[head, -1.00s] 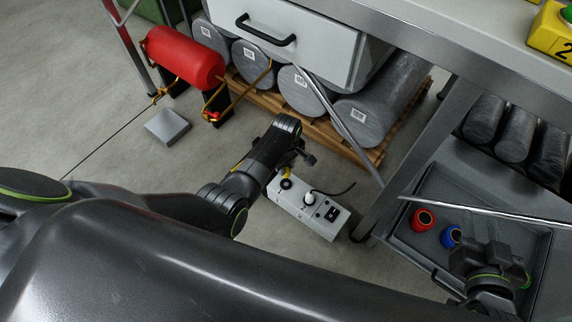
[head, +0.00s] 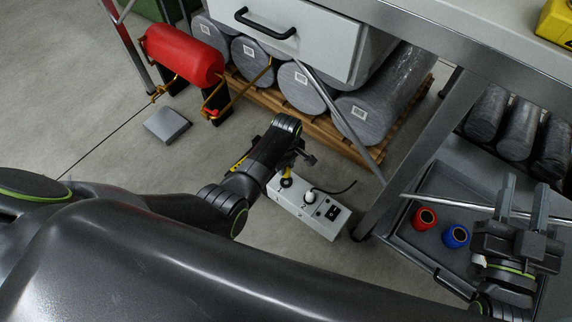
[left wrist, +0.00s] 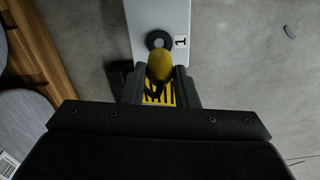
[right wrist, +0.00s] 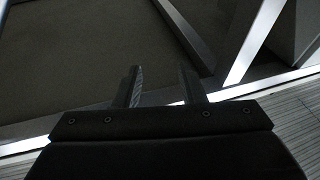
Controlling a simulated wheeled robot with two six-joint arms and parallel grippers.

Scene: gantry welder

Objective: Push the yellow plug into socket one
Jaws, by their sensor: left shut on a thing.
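My left gripper (left wrist: 158,88) is shut on the yellow plug (left wrist: 160,66), whose rounded end points toward the white socket box. The dark ring of socket one (left wrist: 158,40), beside the label 1, lies just past the plug's end in the left wrist view, partly covered by it. In the head view the yellow plug (head: 287,173) is just above socket one (head: 286,184); whether they touch I cannot tell. The left gripper also shows in the head view (head: 296,157). My right gripper (head: 534,200) is open and empty over the grey tray; its parted fingers show in the right wrist view (right wrist: 160,86).
The white socket box (head: 290,207) stands on the floor; a white part (head: 310,196) with a black cable sits at its position 2. Red (head: 425,219) and blue (head: 456,236) pieces lie in the grey tray (head: 405,232). A table leg (head: 395,185) stands right of the box.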

